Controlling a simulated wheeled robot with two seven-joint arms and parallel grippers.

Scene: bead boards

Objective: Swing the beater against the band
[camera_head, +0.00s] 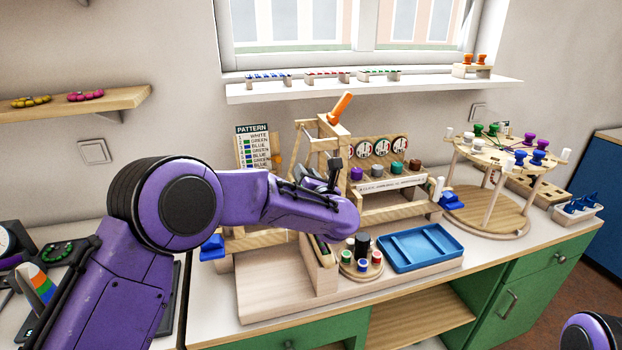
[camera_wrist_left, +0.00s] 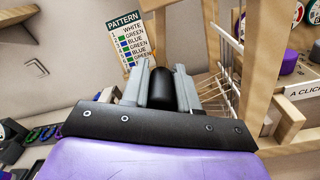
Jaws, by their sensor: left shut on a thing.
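My left gripper (camera_head: 328,180) reaches in from the left, in front of the wooden loom frame (camera_head: 306,150). In the left wrist view the left gripper (camera_wrist_left: 165,82) is shut on a black rounded knob (camera_wrist_left: 161,92), apparently the beater's handle. White threads (camera_wrist_left: 226,75) and wooden bars stand just right of the fingers there. The beater's bars cannot be clearly told from the rest of the frame. My arm hides the lower loom, and I cannot make out the band. My right gripper is out of view.
An orange handle (camera_head: 340,107) sticks up on the frame. A pattern card (camera_head: 254,148) stands behind. A blue tray (camera_head: 421,247), a round holder of coloured spools (camera_head: 361,264) and a pegged round stand (camera_head: 494,200) lie to the right.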

